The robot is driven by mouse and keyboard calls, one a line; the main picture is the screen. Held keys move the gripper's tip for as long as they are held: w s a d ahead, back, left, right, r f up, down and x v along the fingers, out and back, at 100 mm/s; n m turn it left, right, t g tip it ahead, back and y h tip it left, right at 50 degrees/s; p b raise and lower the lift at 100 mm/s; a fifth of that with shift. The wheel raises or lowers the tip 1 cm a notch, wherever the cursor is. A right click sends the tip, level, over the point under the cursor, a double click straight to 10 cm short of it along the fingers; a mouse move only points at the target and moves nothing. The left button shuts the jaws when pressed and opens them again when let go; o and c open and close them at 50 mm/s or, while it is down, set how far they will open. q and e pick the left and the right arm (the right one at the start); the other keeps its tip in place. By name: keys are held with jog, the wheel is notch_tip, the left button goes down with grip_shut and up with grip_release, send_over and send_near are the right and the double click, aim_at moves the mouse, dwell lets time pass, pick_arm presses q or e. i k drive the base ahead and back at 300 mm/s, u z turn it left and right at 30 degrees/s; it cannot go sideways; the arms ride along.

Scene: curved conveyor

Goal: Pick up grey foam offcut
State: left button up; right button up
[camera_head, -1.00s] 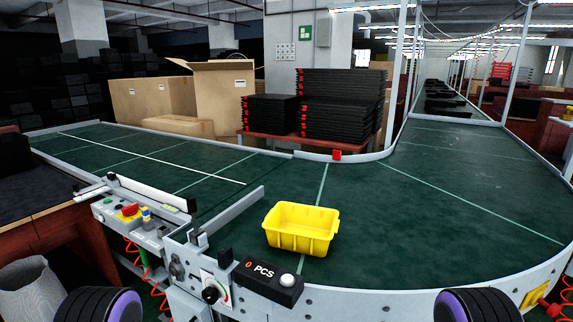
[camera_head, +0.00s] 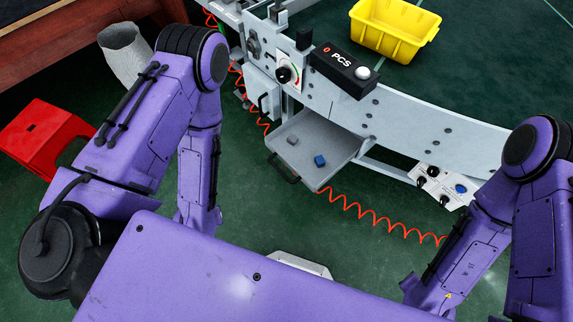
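A small grey block, which looks like the grey foam offcut (camera_head: 292,140), lies in an open grey drawer tray (camera_head: 336,146) under the conveyor. A small blue block (camera_head: 320,160) lies to its right in the same tray. My purple arms hang down at the left and right of the head view, apart from the tray. Neither gripper shows; both are hidden behind my own arm links and body or lie outside the frame.
A yellow bin (camera_head: 394,30) stands on the green conveyor (camera_head: 490,60) above the tray. A PCS counter box (camera_head: 343,70) sits at the conveyor edge. Red coiled cable (camera_head: 375,222) hangs below. A red stool (camera_head: 45,140) and grey waste bin (camera_head: 124,52) stand at left.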

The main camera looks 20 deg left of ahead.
aim_at(292, 138)
jog(key=u, duration=2)
jog(key=i, duration=1)
jog(key=z, duration=2.9)
